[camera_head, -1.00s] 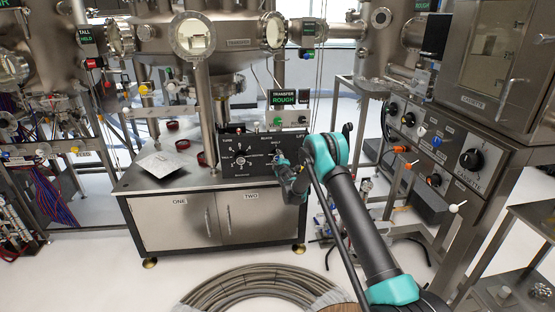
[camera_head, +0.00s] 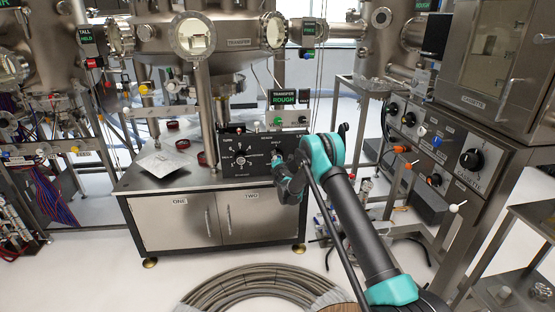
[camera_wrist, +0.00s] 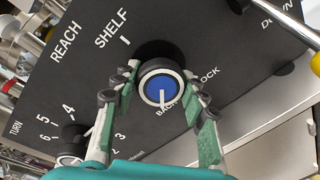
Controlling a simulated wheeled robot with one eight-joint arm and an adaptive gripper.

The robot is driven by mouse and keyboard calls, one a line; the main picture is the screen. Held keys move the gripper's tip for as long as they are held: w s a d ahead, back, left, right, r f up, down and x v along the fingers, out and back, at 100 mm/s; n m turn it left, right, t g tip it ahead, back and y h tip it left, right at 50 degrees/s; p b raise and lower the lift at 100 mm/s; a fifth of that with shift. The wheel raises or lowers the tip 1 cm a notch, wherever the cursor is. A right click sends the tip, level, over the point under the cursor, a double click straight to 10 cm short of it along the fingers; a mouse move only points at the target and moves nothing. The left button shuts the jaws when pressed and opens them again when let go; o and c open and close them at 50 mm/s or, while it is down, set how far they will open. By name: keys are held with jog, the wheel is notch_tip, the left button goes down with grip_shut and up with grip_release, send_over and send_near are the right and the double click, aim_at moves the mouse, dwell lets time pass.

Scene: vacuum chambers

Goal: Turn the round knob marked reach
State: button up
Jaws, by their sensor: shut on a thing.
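A round knob (camera_wrist: 161,86) with a blue cap and a white pointer line sits on a black panel (camera_wrist: 225,35) in the wrist view. The pointer line points toward the word BACK. SHELF and DOCK are printed around the knob, and REACH is printed farther out to the upper left. My gripper (camera_wrist: 160,77) is shut on this knob, with one green-padded finger on each side. In the head view my gripper (camera_head: 280,166) is at the right part of the panel (camera_head: 232,165) and hides the knob.
Another dial (camera_wrist: 72,135) with numbers around it, near the word TURN, is at the lower left in the wrist view. The panel stands on a steel cabinet (camera_head: 172,222) in the head view. A coiled hose (camera_head: 255,290) lies on the floor in front.

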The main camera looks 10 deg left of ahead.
jog(key=shift+f+n, duration=0.1)
jog(key=shift+n, duration=0.7)
jog(key=o, duration=1.2)
jog(key=shift+c, duration=0.2)
jog(key=v, duration=1.2)
jog(key=shift+a, duration=0.1)
